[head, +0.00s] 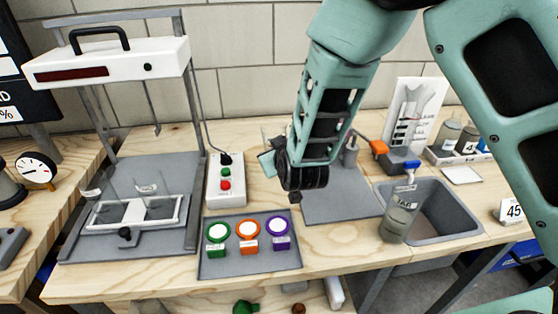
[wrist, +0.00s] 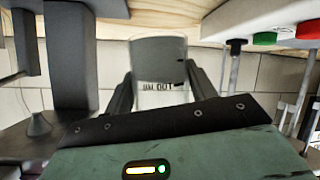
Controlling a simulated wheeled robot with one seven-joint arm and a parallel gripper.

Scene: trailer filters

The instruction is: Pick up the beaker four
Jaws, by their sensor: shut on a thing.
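In the wrist view a clear beaker (wrist: 160,60) sits between the two fingers of my gripper (wrist: 162,92). The fingers are shut on its sides. A label on it partly reads "OUT"; I cannot make out a four. In the head view the end of my arm is above the back of the table, left of the grey mat (head: 340,195). My wrist hides most of the fingers there, and only a faint clear rim of the beaker (head: 273,131) shows behind it.
A grey tray (head: 250,265) holds green, orange and purple rings at the front. A button box (head: 226,182) stands close left of my gripper. A labelled jar (head: 400,217) stands at the sink (head: 455,212) on the right. A framed stand (head: 108,60) is at left.

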